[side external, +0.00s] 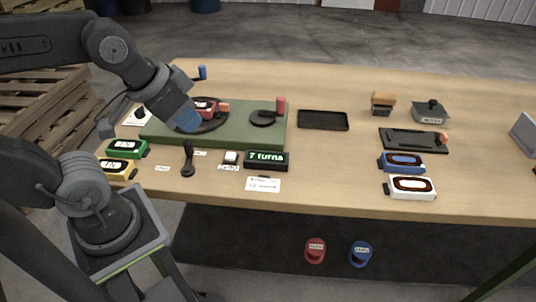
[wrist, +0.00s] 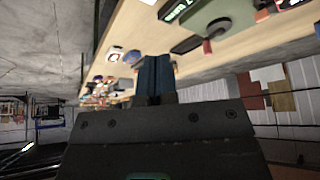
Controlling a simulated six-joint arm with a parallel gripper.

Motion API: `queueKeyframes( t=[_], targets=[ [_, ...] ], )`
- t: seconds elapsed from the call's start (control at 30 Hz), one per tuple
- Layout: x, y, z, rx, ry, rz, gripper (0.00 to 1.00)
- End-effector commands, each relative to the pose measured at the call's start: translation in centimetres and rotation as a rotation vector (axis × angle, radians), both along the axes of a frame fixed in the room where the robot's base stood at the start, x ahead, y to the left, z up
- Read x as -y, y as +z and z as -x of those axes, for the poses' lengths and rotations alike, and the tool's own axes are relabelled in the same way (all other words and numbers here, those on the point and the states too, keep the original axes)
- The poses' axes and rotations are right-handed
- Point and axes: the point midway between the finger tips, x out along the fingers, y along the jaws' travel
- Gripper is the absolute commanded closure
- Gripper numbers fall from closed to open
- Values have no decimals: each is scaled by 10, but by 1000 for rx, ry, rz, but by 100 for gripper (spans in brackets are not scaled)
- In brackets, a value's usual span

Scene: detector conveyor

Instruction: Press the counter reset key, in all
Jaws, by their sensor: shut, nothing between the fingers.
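The counter display (side external: 266,160) is a black box near the table's front edge, reading "7 turns" in green. Just left of it is a small key with a pale top (side external: 231,157), with a white label in front; I take it for the reset key, but the label is too small to read. My gripper (side external: 188,122) is above the left part of the green base (side external: 240,130), behind and left of the key and apart from it. In the wrist view its dark blue fingers (wrist: 154,75) are together and empty. A dark panel with green text (wrist: 180,10) shows at the top there.
A red device (side external: 205,106) sits on a dark disc beside my gripper. A red-knobbed crank (side external: 280,105) stands on the base's right. A black lever (side external: 188,160) stands left of the key. Green (side external: 127,149) and yellow (side external: 117,168) devices lie left. A black tray (side external: 323,120) is empty.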

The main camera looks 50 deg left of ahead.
Motion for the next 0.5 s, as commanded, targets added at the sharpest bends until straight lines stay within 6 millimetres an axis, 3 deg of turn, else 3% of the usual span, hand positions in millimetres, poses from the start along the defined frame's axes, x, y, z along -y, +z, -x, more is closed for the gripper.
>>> queueKeyframes(
  t=[0.27,0.5],
  targets=[
    [-2,0,-4,-11,-12,-14,100],
    [-21,-6,-38,-132,-161,-108,100]
  ],
)
